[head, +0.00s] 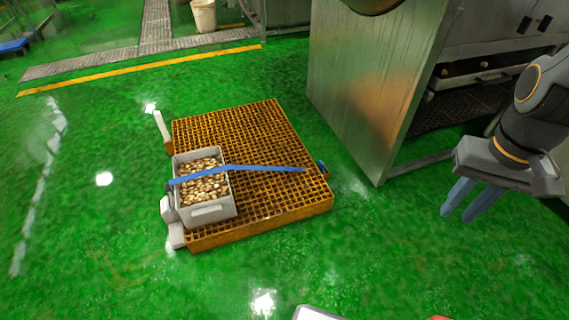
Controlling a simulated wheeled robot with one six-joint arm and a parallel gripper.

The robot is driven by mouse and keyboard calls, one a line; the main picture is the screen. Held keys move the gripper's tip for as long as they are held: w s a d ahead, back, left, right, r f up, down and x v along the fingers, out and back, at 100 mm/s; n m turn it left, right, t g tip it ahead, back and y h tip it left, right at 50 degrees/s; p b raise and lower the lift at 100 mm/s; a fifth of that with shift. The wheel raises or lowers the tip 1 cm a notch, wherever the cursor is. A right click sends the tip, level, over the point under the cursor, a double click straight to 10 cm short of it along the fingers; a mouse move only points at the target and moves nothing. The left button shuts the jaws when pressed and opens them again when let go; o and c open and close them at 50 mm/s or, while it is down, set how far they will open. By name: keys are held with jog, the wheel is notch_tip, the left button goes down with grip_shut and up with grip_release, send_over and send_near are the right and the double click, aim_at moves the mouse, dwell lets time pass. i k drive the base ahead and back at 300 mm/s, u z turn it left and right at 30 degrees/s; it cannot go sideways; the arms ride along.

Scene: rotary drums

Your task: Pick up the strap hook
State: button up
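A blue strap (265,168) runs across a grey crate and over part of an orange grated platform (290,214). A small dark piece (322,167) sits at the platform's right edge, just beyond the strap's right end. It looks like the strap hook, but it is too small to make out its shape. My gripper (457,215) hangs at the right, over green floor and well to the right of the dark piece. Its two blue fingers point down and left, with a narrow gap between the tips and nothing held. The strap's left end is partly hidden at the crate's left side.
The grey crate (210,211), full of small brownish pieces, stands on the platform's left part. White posts (162,128) stand along the platform's left side. A large metal machine (372,80) stands behind, between platform and arm. Green floor in front is mostly clear.

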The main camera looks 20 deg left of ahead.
aim_at(321, 165)
jog(key=u, duration=0.45)
jog(key=i, duration=1.4)
jog(key=u, duration=0.3)
